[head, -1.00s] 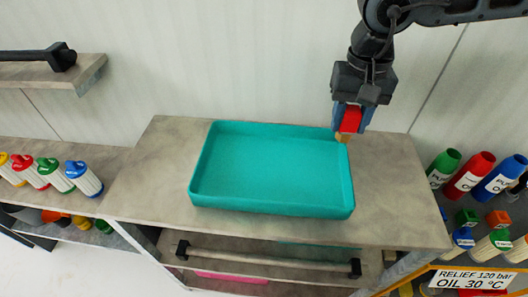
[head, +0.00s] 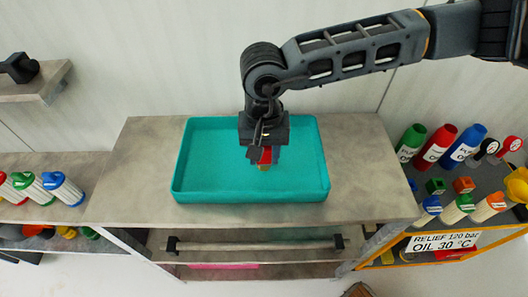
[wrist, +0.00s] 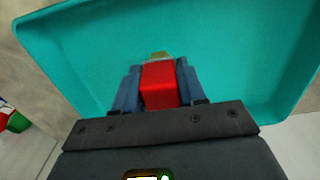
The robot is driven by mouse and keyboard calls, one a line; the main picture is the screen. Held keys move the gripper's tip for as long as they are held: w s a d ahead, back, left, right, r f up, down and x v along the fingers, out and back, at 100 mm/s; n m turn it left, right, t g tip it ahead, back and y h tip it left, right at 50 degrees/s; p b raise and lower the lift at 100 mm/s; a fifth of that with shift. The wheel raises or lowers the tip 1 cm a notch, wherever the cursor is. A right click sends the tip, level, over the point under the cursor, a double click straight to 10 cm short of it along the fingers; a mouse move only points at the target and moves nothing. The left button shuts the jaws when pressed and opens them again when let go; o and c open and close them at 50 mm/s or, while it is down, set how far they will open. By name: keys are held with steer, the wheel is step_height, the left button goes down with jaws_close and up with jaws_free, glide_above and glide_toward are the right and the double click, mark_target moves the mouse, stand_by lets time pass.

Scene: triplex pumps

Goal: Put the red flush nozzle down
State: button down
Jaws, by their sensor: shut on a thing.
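The red flush nozzle (wrist: 159,84) is a red block with a brass-coloured tip. My gripper (wrist: 160,82) is shut on it, with a blue-grey finger on each side. In the head view the nozzle (head: 265,157) points down from my gripper (head: 263,155), in front of the teal tray's floor. The teal tray (head: 180,170) sits on the grey worktop, and its inside looks empty. The wrist view also shows the tray (wrist: 60,60) beneath the nozzle. I cannot tell how high the nozzle tip is above the tray floor.
The worktop (head: 130,185) is bare around the tray. Green, red and blue bottles (head: 436,146) and smaller parts stand on the right rack. A black-ended bar (head: 255,245) runs below the worktop's front.

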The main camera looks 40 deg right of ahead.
steer(key=shift+f, duration=0.55)
steer(key=shift+f, duration=0.2)
steer(key=c, duration=0.6)
jaws_free()
steer(key=shift+c, duration=0.2)
steer(key=shift+r, duration=0.15)
